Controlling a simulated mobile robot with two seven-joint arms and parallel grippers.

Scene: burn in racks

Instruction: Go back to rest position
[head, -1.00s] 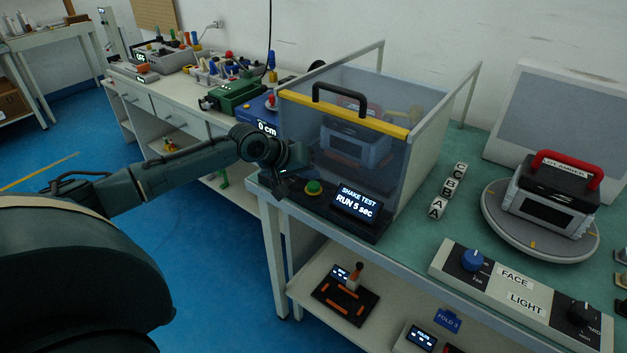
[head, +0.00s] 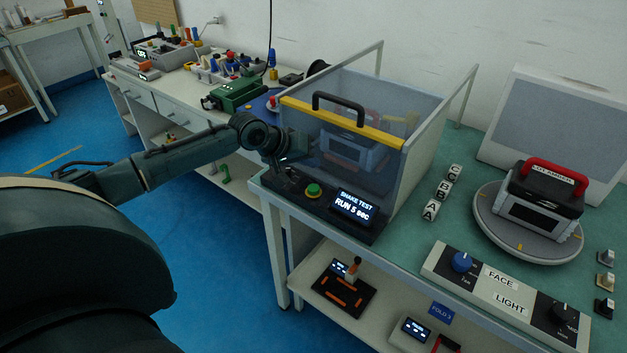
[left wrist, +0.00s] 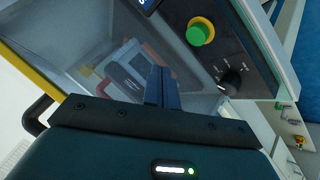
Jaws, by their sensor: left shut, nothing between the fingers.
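My left gripper (head: 290,160) is at the left front corner of the clear shake-test box (head: 385,165), close to its front wall. In the left wrist view its fingers (left wrist: 162,88) are together with nothing between them. I cannot tell whether they touch the box. The box has a yellow top bar with a black handle (head: 338,100), and a grey device (head: 350,150) stands inside. The green button (head: 314,190) lies just below the gripper and also shows in the left wrist view (left wrist: 199,32). The display (head: 356,205) reads "SHAKE TEST RUN 5 sec". My right gripper is not in view.
A device with a red handle (head: 540,200) stands on a round turntable (head: 490,230) at right. Lettered cubes (head: 441,191) and a FACE/LIGHT knob panel (head: 490,285) share the bench. Another bench with a green tool (head: 235,95) is behind my left arm. Blue floor (head: 215,270) is open at left.

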